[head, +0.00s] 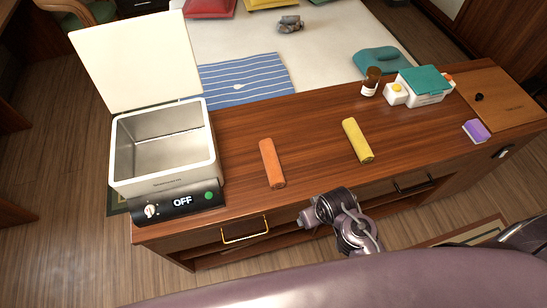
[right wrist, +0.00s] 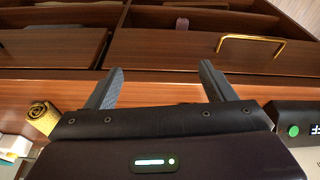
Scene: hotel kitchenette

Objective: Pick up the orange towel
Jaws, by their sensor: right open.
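The orange towel (head: 272,163) lies rolled up on the wooden counter, between the white-lidded cooker and a yellow rolled towel. In the right wrist view it does not show; the gripper body covers much of the counter there. My right gripper (right wrist: 161,66) is open, with nothing between its two fingers. It is at the counter's front side, with the counter edge and drawer fronts behind its fingers. In the head view my right arm shows at the front edge, to the right of and nearer than the orange towel. My left gripper is not in view.
The open cooker (head: 163,150) stands at the counter's left end. The yellow towel (head: 357,141) lies right of the orange one. A brown bottle (head: 371,82), a white box with teal lid (head: 423,86) and a purple block (head: 477,131) stand further right. A gold drawer handle (head: 245,230) sticks out in front.

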